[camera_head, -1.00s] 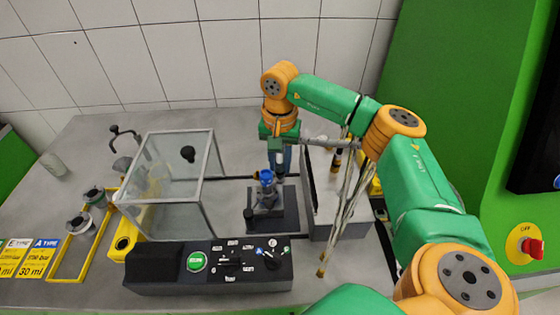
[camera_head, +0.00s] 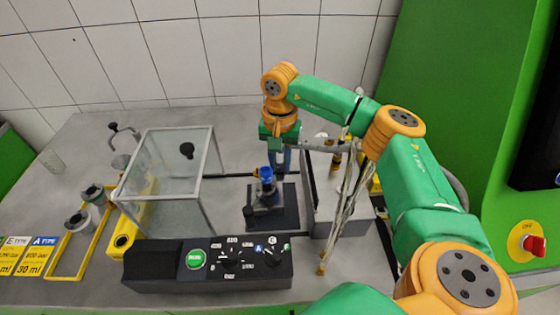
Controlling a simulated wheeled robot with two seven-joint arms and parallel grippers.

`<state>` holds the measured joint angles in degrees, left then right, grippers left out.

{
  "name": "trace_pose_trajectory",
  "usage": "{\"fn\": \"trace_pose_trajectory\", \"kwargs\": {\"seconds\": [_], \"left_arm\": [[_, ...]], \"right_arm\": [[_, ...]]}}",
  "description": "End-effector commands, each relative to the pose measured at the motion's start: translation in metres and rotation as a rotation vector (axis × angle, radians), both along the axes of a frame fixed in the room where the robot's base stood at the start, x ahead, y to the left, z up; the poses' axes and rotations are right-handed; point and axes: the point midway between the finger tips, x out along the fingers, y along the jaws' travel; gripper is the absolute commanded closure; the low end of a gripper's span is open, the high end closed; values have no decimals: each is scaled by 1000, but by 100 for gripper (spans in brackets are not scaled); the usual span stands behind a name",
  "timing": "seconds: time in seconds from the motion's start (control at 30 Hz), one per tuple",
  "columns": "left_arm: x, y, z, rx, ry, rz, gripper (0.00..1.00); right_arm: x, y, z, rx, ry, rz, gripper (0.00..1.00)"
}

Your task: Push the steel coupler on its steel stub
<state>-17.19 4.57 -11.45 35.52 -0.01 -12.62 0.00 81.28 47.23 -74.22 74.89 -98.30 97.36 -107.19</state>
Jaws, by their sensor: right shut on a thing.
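My right gripper (camera_head: 272,160) points down from the orange and green wrist, just above and behind the blue-topped fitting (camera_head: 265,174) of the pump unit. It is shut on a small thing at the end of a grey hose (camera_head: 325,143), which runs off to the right. I take this thing to be the steel coupler, but it is mostly hidden by the fingers and too small to make out. The steel stub is not clearly visible; I cannot tell whether the coupler touches it. The pump unit stands on a dark base plate (camera_head: 287,213). My left gripper is out of view.
A clear framed box (camera_head: 165,175) stands left of the pump unit. A black control panel (camera_head: 160,270) with a green button lies in front. Braided hoses (camera_head: 343,205) hang beside a grey bin (camera_head: 325,228) on the right. A yellow tray (camera_head: 58,272) is at left.

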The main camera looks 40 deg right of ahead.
Motion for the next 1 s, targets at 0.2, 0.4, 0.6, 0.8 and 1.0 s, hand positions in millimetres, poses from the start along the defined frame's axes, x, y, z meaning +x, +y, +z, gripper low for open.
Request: {"fn": "trace_pose_trajectory", "kwargs": {"seconds": [0.2,0.4,0.6,0.8,1.0], "left_arm": [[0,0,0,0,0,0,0],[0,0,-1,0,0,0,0],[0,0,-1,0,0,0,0],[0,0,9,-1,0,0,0],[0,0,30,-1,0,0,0]], "right_arm": [[-1,0,-1,0,3,1,100],[-1,0,-1,0,3,1,36],[0,0,-1,0,3,0,36],[0,0,9,-1,2,0,36],[0,0,34,0,1,0,36]]}}
